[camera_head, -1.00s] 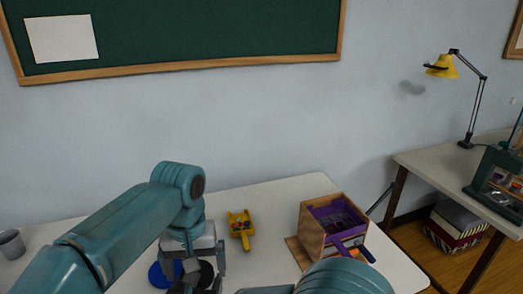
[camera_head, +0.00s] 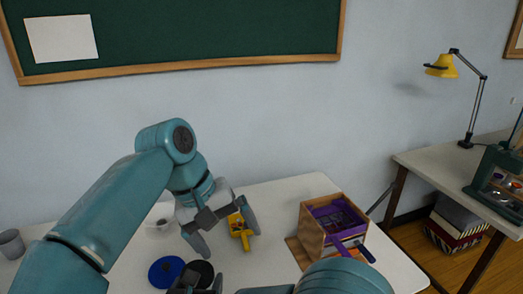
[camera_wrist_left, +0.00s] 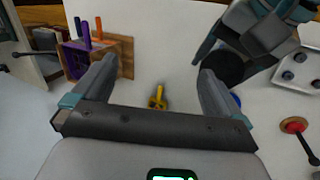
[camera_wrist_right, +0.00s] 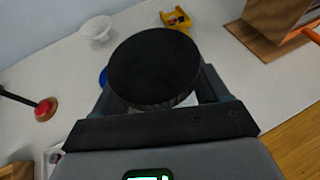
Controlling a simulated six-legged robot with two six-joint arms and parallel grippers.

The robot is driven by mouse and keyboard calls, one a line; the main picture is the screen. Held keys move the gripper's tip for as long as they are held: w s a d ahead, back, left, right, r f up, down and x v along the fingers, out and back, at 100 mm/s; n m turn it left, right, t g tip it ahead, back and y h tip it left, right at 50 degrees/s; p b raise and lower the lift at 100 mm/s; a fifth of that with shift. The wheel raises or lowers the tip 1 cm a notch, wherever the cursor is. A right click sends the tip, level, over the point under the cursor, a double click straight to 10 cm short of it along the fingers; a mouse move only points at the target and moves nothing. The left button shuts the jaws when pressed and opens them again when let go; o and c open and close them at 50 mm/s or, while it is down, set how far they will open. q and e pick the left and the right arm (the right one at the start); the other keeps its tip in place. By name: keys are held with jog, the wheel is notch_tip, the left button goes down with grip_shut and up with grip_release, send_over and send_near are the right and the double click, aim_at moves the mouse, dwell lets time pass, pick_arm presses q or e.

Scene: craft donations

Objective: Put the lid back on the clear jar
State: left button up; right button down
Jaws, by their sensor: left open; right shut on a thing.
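The black round lid (camera_wrist_right: 155,68) lies flat over the top of the clear jar (camera_wrist_right: 185,101), of which only a pale strip shows below the lid's edge. The lid also shows in the head view (camera_head: 203,272) and the left wrist view (camera_wrist_left: 222,68). My right gripper (camera_head: 196,287) is shut on the jar under the lid; its fingertips are mostly hidden in its wrist view. My left gripper (camera_head: 224,240) is open and empty, above the table and apart from the lid, near a yellow scoop (camera_head: 239,228). Whether the lid is fully seated cannot be told.
A blue disc (camera_head: 166,270) lies beside the jar. A clear bowl-like container (camera_wrist_right: 96,30) stands farther back. A wooden box with purple parts (camera_head: 322,232) stands at the right, a grey cup (camera_head: 11,243) at the far left.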

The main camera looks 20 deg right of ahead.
pick_arm(q)
jog(key=w+d+r+m+t+h, duration=0.2)
jog(key=w+d+r+h, duration=0.2)
jog(key=d+r+h, duration=0.6)
jog(key=w+r+n+t+h, duration=0.1)
jog(key=w+r+n+t, duration=0.1)
jog(key=w+r+t, duration=0.4)
jog(key=shift+w+d+r+n+t+h, duration=0.2)
jog(key=shift+w+r+n+t+h, duration=0.1)
jog(key=shift+w+t, duration=0.75)
jog(key=shift+s, duration=0.15)
